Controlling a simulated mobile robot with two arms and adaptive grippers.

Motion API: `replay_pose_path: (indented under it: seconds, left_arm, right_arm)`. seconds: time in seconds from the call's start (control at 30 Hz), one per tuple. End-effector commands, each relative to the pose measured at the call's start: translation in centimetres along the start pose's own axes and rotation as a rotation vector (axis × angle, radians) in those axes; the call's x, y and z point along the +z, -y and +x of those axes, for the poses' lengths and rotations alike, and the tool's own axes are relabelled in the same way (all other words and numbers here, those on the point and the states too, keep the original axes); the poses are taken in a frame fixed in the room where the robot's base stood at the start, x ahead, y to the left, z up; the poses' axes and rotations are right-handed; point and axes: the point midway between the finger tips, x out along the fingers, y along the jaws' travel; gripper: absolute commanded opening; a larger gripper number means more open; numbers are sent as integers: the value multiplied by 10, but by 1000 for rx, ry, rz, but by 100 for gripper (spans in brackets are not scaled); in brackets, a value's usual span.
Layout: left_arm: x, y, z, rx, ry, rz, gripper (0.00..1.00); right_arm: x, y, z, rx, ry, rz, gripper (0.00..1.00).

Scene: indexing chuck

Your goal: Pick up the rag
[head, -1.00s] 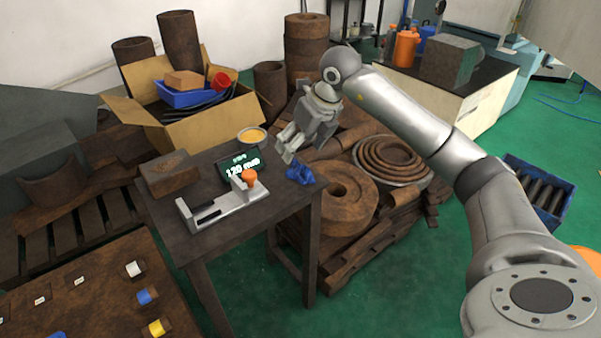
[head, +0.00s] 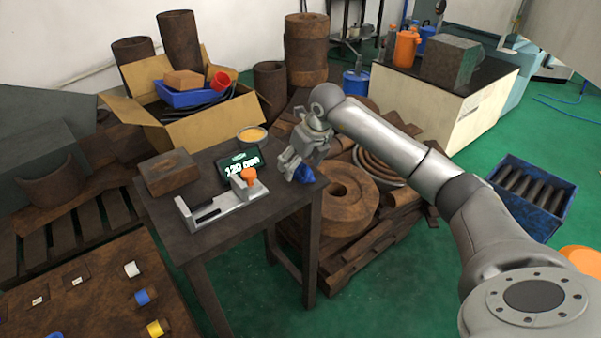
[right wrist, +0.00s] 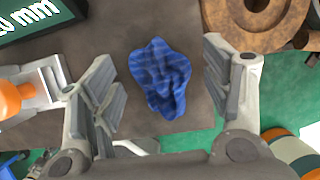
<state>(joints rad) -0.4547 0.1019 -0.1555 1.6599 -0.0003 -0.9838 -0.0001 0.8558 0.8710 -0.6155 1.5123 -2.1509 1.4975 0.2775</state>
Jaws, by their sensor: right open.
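The rag (right wrist: 160,78) is a crumpled blue cloth on the dark table (head: 230,229), near its right corner. In the head view the rag (head: 303,175) is partly hidden behind my right gripper (head: 291,168). In the right wrist view my right gripper (right wrist: 163,95) is open, with the rag lying between its two fingers and not visibly touched by either. My left gripper is not in view.
A display reading 120 mm (head: 226,171) and a grey fixture with an orange knob (head: 222,204) stand left of the rag. A yellow-filled bowl (head: 252,136) and a brown block (head: 169,172) are on the table too. Rusty rings (head: 348,196) lie beyond the right edge.

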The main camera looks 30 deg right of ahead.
Motion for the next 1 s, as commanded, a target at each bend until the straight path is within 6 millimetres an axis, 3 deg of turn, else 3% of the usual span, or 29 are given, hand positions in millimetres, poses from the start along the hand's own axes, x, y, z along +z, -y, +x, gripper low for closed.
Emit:
replay_pose_path:
  seconds: [0.23, 0.6, 1.0]
  left_arm:
    - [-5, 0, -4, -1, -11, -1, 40]
    - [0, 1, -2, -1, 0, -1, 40]
    - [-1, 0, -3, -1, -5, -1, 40]
  right_arm:
    - [0, 0, 3, 0, 1, -1, 70]
    - [0, 0, 2, -1, 1, 0, 23]
    - [4, 0, -6, -1, 3, 0, 23]
